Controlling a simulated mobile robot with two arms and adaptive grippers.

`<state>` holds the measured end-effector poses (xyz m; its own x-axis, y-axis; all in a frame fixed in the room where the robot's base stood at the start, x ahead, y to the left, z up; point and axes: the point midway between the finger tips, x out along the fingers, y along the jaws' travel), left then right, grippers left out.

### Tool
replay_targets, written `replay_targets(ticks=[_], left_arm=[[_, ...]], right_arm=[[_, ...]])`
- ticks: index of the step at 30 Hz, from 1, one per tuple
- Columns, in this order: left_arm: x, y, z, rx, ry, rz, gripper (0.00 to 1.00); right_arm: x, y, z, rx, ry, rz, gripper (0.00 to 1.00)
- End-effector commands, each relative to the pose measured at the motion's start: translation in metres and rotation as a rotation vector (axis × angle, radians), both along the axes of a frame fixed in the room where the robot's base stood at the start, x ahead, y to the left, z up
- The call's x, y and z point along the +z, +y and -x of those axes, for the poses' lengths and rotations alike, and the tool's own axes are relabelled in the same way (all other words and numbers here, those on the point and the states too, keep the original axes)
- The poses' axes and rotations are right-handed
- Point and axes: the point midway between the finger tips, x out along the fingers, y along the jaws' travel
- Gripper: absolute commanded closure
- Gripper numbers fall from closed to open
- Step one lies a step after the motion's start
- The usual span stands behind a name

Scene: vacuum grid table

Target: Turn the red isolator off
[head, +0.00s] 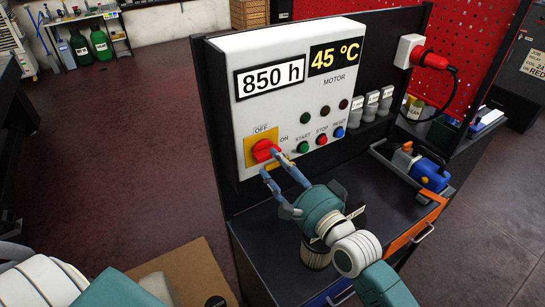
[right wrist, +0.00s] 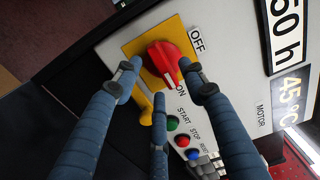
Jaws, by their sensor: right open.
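The red isolator (head: 265,150) is a rotary handle on a yellow plate (head: 251,153), low on the left of a white control panel. OFF is printed above it and ON to its right. In the right wrist view, the white-marked end of the red handle (right wrist: 170,65) points toward ON. My right gripper (head: 271,162) is open, its blue fingers reaching up to the handle. In the right wrist view the fingertips (right wrist: 163,80) lie on either side of the handle, with a third below. I cannot tell whether they touch it. My left gripper is not in view.
Green START (head: 303,149), red STOP (head: 322,140) and blue RESET (head: 338,132) buttons sit right of the isolator. A dark cylinder (head: 316,255) stands under my right wrist. A blue pump (head: 430,174) sits in a tray on the right. A red plug (head: 430,60) is above.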

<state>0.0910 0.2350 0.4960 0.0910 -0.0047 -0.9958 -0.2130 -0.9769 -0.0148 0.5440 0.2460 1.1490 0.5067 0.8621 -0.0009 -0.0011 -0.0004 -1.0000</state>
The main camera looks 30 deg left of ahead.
Motion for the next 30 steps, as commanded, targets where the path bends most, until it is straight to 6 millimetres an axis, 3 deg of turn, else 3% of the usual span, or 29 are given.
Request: replay_targets(ticks=[6,16,17,23,30], left_arm=[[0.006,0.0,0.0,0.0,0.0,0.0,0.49],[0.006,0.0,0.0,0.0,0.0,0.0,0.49],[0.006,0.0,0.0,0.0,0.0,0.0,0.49],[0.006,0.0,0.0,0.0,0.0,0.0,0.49],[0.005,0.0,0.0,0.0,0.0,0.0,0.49]], right_arm=[[0.001,0.02,-0.012,0.0,0.0,0.001,0.58],[0.0,0.023,-0.013,0.0,-0.001,0.001,0.58],[0.0,0.023,-0.013,0.0,-0.001,0.001,0.6],[-0.001,0.023,-0.013,0.0,-0.001,0.001,1.0],[-0.001,0.022,-0.013,0.0,-0.008,0.006,1.0]])
